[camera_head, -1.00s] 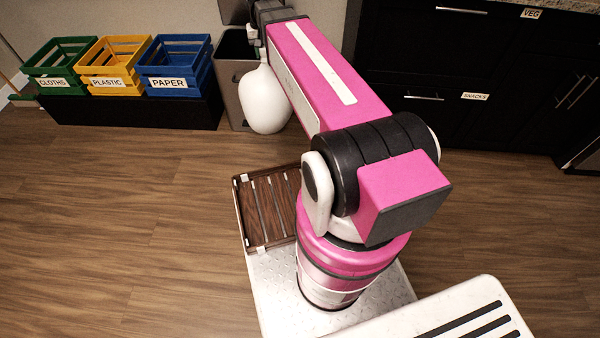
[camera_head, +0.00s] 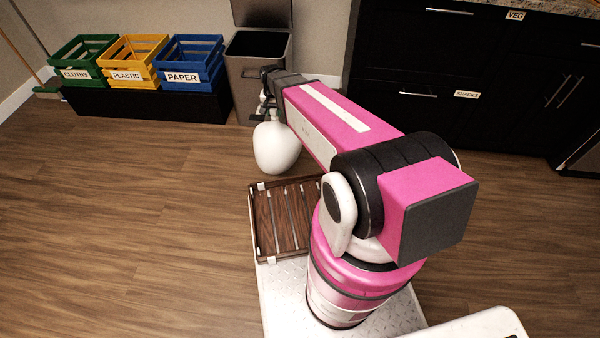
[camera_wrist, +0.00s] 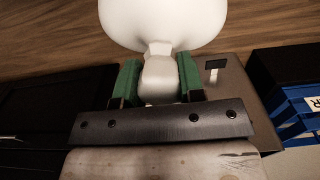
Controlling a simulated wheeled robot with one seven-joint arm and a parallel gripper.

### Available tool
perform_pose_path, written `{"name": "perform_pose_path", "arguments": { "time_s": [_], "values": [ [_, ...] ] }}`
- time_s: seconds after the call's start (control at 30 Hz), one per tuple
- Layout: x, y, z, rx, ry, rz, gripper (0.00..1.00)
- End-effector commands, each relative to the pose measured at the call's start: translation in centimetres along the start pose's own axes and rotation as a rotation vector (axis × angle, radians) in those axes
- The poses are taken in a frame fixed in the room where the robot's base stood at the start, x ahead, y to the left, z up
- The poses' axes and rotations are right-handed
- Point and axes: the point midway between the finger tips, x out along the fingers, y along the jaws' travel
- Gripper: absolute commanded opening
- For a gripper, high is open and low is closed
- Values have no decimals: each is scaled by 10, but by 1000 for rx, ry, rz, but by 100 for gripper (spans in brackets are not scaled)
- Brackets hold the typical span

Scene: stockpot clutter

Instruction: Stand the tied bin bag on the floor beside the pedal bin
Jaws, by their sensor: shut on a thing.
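The tied bin bag (camera_head: 277,147) is white and rounded with a narrow neck. It hangs upright below my gripper (camera_head: 263,112), in front of the pedal bin. In the wrist view my gripper (camera_wrist: 160,82) has its green-padded fingers shut on the neck of the bag (camera_wrist: 160,22). The pedal bin (camera_head: 245,75) is grey with its lid raised and a dark opening, against the back wall. The gripper and bag hide part of its front. I cannot tell whether the bag's bottom touches the floor.
Green, yellow and blue crates (camera_head: 190,62) stand on a black plinth (camera_head: 150,104) left of the bin. Dark drawers (camera_head: 430,70) are to the right. A slatted wooden tray (camera_head: 286,215) lies nearer me. Open wood floor (camera_head: 130,200) spreads at left.

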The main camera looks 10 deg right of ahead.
Motion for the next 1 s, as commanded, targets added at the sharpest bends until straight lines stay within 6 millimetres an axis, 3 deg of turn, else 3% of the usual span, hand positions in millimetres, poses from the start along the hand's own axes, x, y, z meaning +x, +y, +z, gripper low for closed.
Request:
{"name": "perform_pose_path", "arguments": {
  "time_s": [0.17, 0.7, 1.0],
  "values": [
    [12, 8, -10, 6, 1, 0, 8],
    [66, 72, -74, 5, 0, 0, 8],
    [78, 82, -82, 3, 1, 0, 8]
  ]
}}
